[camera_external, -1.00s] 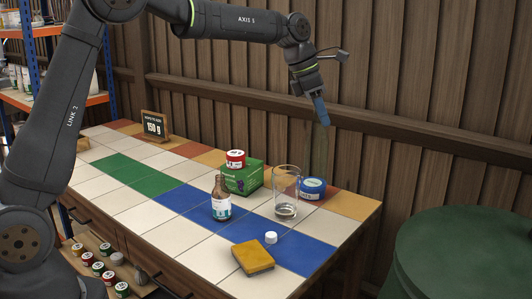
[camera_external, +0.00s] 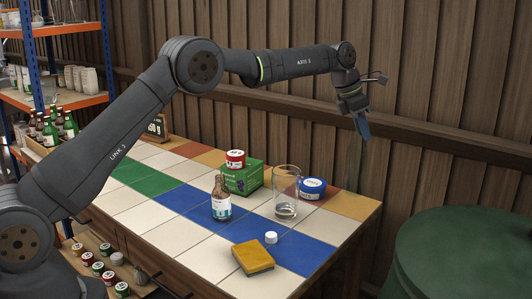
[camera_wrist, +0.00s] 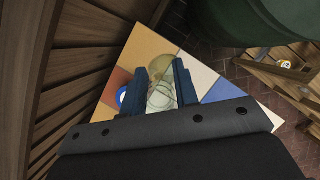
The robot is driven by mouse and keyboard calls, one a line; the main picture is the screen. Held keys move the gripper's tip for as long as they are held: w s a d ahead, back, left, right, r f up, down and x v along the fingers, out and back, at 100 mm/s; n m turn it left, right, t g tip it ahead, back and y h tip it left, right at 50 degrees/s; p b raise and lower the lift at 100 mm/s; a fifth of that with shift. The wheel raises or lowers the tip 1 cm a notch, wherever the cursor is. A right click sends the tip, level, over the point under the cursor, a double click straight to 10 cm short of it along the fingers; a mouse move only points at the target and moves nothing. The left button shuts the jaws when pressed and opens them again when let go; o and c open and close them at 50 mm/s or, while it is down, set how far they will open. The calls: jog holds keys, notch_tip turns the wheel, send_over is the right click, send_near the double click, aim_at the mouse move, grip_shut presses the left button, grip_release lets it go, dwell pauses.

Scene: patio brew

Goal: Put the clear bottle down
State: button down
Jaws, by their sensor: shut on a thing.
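My gripper (camera_external: 361,125) is high above the right end of the tiled table, with its blue fingers pointing down. It is shut on the clear bottle (camera_external: 355,150), which shows only as a faint see-through shape below the fingers against the wooden wall. In the wrist view the clear bottle (camera_wrist: 160,68) shows as a pale, see-through rounded shape between the two blue fingers (camera_wrist: 160,88). Its lower end is apart from the table top (camera_external: 345,228). Its exact outline is hard to make out.
On the table stand a clear glass (camera_external: 286,195), a blue tin (camera_external: 313,185), a brown bottle (camera_external: 221,200), a green box (camera_external: 243,178) with a red-and-white tin (camera_external: 236,158), a white cap (camera_external: 271,238) and a yellow sponge (camera_external: 253,258). A green barrel (camera_external: 465,250) is right.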

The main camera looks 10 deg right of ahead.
jog(key=w+f, duration=0.6)
jog(key=f, duration=0.1)
jog(key=shift+a+f, duration=0.15)
jog(key=shift+f, duration=0.3)
jog(key=c, duration=1.1)
grip_release()
jog(key=shift+r, duration=0.1)
jog(key=v, duration=1.2)
jog(key=shift+r, duration=0.1)
